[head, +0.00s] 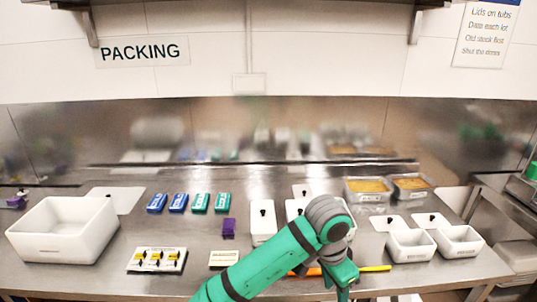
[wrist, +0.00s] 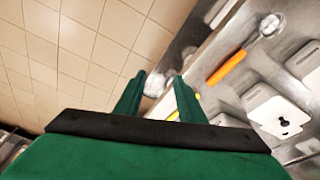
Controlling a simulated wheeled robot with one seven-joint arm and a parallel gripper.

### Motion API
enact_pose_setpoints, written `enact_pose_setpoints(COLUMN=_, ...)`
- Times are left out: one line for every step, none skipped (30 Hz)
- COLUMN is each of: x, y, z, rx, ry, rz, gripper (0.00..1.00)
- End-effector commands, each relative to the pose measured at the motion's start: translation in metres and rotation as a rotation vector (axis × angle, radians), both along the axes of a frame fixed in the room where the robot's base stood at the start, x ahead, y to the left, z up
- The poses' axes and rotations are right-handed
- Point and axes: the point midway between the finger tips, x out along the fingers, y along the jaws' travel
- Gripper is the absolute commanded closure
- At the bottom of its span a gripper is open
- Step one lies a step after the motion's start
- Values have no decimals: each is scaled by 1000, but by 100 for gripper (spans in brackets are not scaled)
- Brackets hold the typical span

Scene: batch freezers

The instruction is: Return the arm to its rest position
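My green arm (head: 260,265) reaches in from the bottom of the head view over the steel packing table. Its grey wrist joint is bent, and my gripper (head: 342,284) points down near the table's front edge, partly cut off by the frame. In the wrist view my gripper (wrist: 160,78) shows two green fingers standing apart with nothing held between them. Tiled floor and part of the table edge lie beyond the fingers.
An orange-handled utensil (wrist: 226,67) lies close to my gripper. White lidded tubs (head: 263,222), open white tubs (head: 411,245) and filled steel pans (head: 368,188) stand around the arm. A large white bin (head: 62,230) is at left. The floor is clear in front of the table.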

Motion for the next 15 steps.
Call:
enact_pose_setpoints(x=-1, y=-7, z=-2, rx=-27, ry=-1, rz=-1, gripper=64)
enact_pose_setpoints(x=-1, y=-12, z=-3, rx=-42, ry=-2, rz=-2, gripper=64)
enact_pose_setpoints(x=-2, y=-19, z=-4, rx=-61, ry=-5, rz=-4, gripper=64)
enact_pose_setpoints(x=-3, y=-24, z=-5, rx=-79, ry=-7, rz=-5, gripper=64)
enact_pose_setpoints(x=-3, y=-29, z=-6, rx=-95, ry=-8, rz=-6, gripper=64)
enact_pose_setpoints(x=-4, y=-36, z=-7, rx=-120, ry=-11, rz=-5, gripper=64)
enact_pose_setpoints(x=-5, y=-41, z=-7, rx=-139, ry=-13, rz=-4, gripper=64)
enact_pose_setpoints(x=-5, y=-46, z=-8, rx=-159, ry=-15, rz=-4, gripper=64)
enact_pose_setpoints(x=-6, y=-53, z=-9, rx=-187, ry=-18, rz=-1, gripper=64)
enact_pose_setpoints(x=-6, y=-59, z=-10, rx=-210, ry=-20, rz=1, gripper=64)
enact_pose_setpoints(x=-7, y=-64, z=-11, rx=-234, ry=-22, rz=3, gripper=64)
enact_pose_setpoints(x=-7, y=-71, z=-11, rx=-270, ry=-25, rz=11, gripper=64)
enact_pose_setpoints(x=-7, y=-77, z=-12, rx=-300, ry=-29, rz=18, gripper=64)
enact_pose_setpoints(x=-7, y=-82, z=-12, rx=-333, ry=-30, rz=26, gripper=64)
enact_pose_setpoints(x=-7, y=-90, z=-13, rx=-380, ry=-36, rz=39, gripper=64)
